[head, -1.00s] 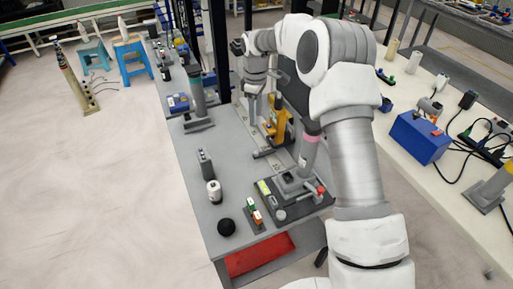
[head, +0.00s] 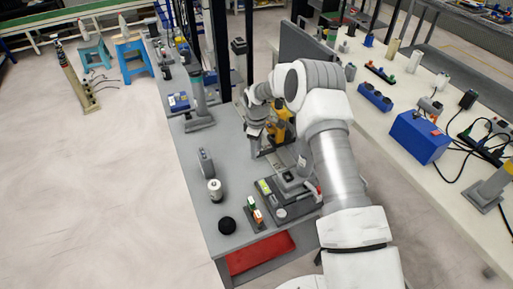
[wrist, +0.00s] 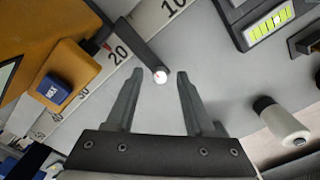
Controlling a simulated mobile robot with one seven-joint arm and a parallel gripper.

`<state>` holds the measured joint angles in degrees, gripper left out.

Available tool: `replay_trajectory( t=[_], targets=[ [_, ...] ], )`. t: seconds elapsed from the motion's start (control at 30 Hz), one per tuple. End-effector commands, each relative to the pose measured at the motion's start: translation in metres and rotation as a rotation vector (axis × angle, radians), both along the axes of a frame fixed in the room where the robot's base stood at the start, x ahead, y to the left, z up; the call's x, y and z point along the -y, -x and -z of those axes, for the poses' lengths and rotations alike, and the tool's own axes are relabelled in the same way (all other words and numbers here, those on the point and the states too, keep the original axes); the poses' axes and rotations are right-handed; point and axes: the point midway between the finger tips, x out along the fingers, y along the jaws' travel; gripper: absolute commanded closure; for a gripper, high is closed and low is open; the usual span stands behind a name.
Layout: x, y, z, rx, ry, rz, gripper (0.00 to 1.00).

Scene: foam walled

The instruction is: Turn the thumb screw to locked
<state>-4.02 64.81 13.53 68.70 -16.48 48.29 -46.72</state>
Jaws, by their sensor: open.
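The orange-yellow device (head: 283,130) stands on the grey bench beside my gripper. In the wrist view its orange body (wrist: 62,70) fills the left side and carries a small blue block (wrist: 54,88). White strips with a number scale (wrist: 112,62) lie beside it. A dark bar (wrist: 145,52) ends in a bright round tip (wrist: 160,76), just ahead of the space between my fingertips. I cannot tell which part is the thumb screw or its setting. My gripper (wrist: 156,80) is open and empty, pointing down; it also shows in the head view (head: 255,150).
A dark fixture with a green display (wrist: 270,24) stands close to my gripper. A white cylinder (head: 215,191), a grey upright block (head: 205,161) and a black round knob (head: 227,225) stand nearer the bench's left edge. Bare bench lies at centre left.

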Motion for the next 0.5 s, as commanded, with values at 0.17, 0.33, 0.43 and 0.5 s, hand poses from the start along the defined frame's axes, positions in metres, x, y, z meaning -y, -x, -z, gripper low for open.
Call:
replay_trajectory(
  t=[0.17, 0.33, 0.43, 0.5],
  targets=[
    [0.0, -0.0001, 0.0003, 0.0, 0.0, 0.0, 0.47],
    [0.0, -0.0001, 0.0001, 0.0, 0.0, 0.0, 0.68],
    [0.0, 0.0, 0.0, 0.0, 0.0, 0.0, 0.86],
    [0.0001, 0.0, 0.0, 0.0, 0.0, 0.0, 0.99]
  ],
)
